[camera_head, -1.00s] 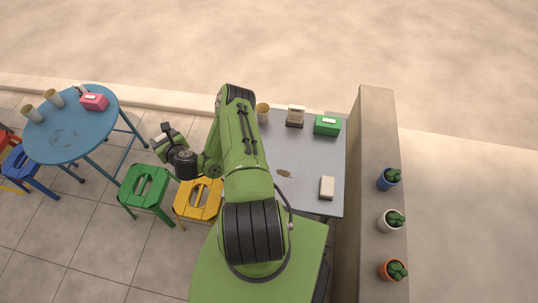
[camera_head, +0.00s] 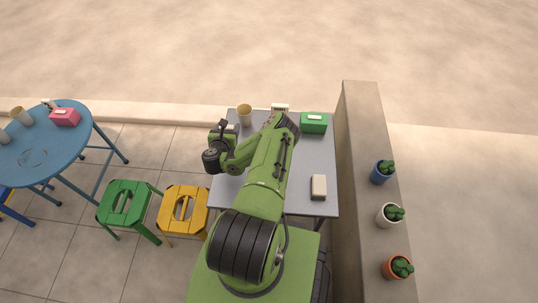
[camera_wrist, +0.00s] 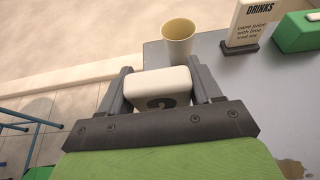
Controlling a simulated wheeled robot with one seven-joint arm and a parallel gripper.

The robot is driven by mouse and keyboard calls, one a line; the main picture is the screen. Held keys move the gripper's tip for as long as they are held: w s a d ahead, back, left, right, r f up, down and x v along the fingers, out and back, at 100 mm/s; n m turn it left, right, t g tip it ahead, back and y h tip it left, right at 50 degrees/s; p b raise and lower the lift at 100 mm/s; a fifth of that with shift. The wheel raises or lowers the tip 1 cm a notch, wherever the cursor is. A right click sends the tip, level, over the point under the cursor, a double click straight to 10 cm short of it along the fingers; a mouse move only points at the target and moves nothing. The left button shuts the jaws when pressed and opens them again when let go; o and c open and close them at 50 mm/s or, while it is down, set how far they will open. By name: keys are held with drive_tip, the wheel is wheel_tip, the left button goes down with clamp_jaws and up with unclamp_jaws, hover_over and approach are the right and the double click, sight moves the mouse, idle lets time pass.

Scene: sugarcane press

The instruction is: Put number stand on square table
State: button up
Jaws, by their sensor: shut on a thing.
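The number stand (camera_wrist: 160,88) is a small white block with a dark number panel, a "2" or "?" partly hidden by the gripper. My gripper (camera_wrist: 162,92) is shut on it, one finger on each side. In the head view my gripper (camera_head: 222,130) is at the far left edge of the square table (camera_head: 313,160), which is grey. In the wrist view the stand overlaps the left edge of the table top (camera_wrist: 225,75); I cannot tell its height above it.
A beige cup (camera_head: 244,115), a drinks sign (camera_head: 280,107) and a green box (camera_head: 314,124) stand along the table's far side. A pale block (camera_head: 319,187) sits at the near right. Green (camera_head: 125,203) and yellow (camera_head: 183,210) stools stand left. A wall (camera_head: 356,200) borders the right.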

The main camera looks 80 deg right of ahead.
wheel_tip(320, 180, down, 10)
drive_tip(key=b, duration=0.4)
drive_tip(key=shift+r, duration=0.3)
drive_tip(key=o, duration=0.6)
drive_tip(key=shift+f, duration=0.2)
drive_tip(key=o, duration=0.5)
drive_tip(key=shift+r, duration=0.1)
